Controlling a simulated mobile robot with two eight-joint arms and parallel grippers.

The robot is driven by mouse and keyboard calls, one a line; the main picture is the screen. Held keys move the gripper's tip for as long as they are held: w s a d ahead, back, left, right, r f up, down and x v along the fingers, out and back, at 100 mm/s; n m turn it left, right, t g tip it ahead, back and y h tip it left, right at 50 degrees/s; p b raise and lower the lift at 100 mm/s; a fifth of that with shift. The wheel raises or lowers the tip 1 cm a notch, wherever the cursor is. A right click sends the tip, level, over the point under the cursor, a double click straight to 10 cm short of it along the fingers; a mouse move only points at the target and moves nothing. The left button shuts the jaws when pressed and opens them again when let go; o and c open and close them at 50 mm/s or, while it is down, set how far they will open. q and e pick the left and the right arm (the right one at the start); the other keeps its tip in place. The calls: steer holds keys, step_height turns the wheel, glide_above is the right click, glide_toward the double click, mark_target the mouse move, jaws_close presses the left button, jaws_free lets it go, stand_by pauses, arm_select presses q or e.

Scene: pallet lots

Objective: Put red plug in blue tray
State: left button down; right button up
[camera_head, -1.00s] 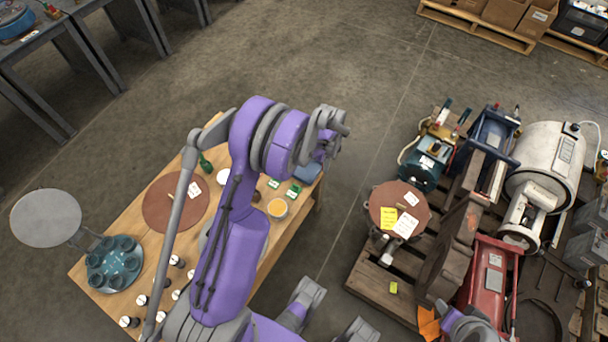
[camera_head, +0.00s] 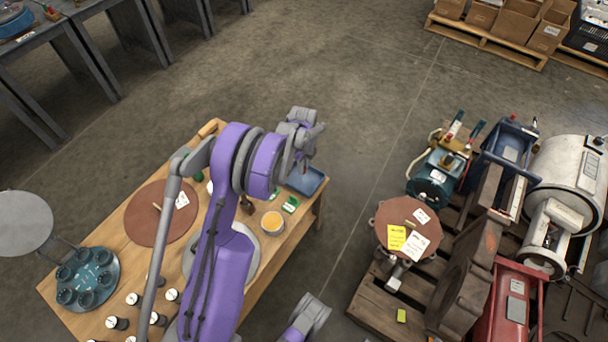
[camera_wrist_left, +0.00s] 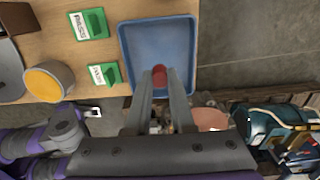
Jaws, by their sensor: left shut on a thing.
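The blue tray (camera_head: 309,182) sits at the far right corner of the wooden table. It fills the upper middle of the left wrist view (camera_wrist_left: 133,50), and its visible floor looks empty. My left gripper (camera_wrist_left: 160,82) is shut on the red plug (camera_wrist_left: 160,72), a small red piece between the fingertips. The plug appears over the lower part of the tray; its height above the floor is hard to tell. My right gripper is not identifiable.
Green card holders (camera_wrist_left: 88,24) and a yellow-topped round container (camera_wrist_left: 48,82) stand beside the tray. A brown disc (camera_head: 150,215), a teal cup holder (camera_head: 85,278) and several gauges are on the table (camera_head: 60,285). Pallets with machinery stand right, beyond clear floor.

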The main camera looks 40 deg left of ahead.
arm_select(q)
steer(key=shift+f+b, duration=0.45)
steer(key=shift+f, duration=1.6)
steer(key=shift+f, duration=0.15)
steer(key=c, duration=0.8)
jaws_free()
steer(key=shift+r, duration=0.2)
